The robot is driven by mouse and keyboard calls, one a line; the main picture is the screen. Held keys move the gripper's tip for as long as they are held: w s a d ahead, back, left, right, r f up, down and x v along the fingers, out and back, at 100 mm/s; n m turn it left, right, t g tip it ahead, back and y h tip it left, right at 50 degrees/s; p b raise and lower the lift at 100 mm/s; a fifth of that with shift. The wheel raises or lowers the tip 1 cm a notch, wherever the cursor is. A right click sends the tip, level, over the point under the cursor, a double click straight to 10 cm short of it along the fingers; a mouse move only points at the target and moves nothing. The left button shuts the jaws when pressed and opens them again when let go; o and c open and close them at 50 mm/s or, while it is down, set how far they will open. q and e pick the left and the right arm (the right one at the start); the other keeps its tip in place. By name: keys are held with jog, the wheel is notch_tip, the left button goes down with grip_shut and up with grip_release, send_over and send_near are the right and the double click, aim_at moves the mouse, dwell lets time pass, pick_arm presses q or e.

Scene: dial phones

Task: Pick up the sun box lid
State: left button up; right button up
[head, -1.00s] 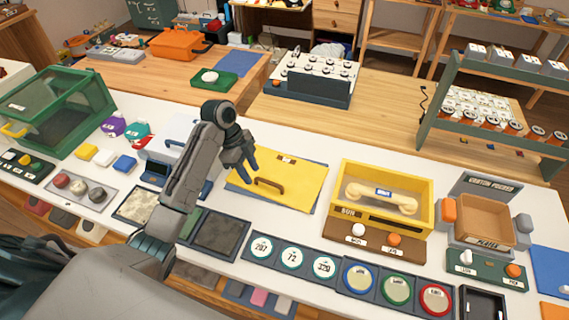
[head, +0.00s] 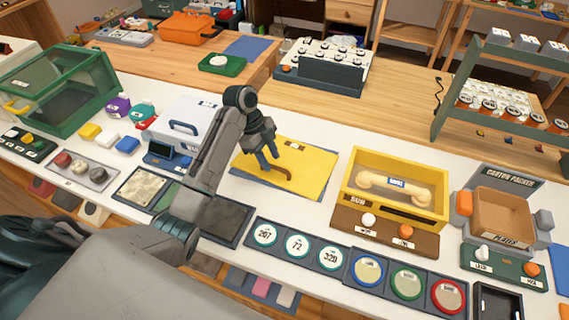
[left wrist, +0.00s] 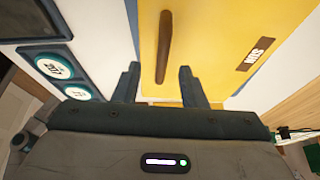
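The sun box lid (head: 312,167) is a flat yellow panel with a brown bar handle (head: 275,172) and a small brown label. It lies on the white counter, over a blue mat. In the left wrist view the lid (left wrist: 215,50) fills the middle, with its handle (left wrist: 163,47) just ahead of the fingertips and in line between them. My left gripper (head: 270,162) is open above the handle, one finger to each side. The yellow sun box (head: 440,205) stands open to the right, holding a pale yellow handset (head: 390,186). My right gripper is not in view.
A row of dials (head: 297,244) lies in front of the lid. A white case (head: 185,122) and a green glass box (head: 60,105) stand to the left. Bare counter lies behind the lid.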

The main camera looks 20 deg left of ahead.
pick_arm(q)
jog(key=x, duration=0.3)
jog(key=shift+w+p, duration=0.15)
jog(key=shift+p, duration=0.15)
jog(key=shift+r, duration=0.1)
grip_shut()
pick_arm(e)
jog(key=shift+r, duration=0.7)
pick_arm(q)
jog(key=shift+r, duration=0.1)
jog(key=shift+r+b, duration=0.3)
jog(key=shift+r, duration=0.95)
notch_tip(320, 180, up, 6)
jog(key=p, duration=0.4)
jog(key=shift+r+p, duration=0.1)
jog(key=shift+p, duration=0.2)
jog(key=shift+r+p, duration=0.6)
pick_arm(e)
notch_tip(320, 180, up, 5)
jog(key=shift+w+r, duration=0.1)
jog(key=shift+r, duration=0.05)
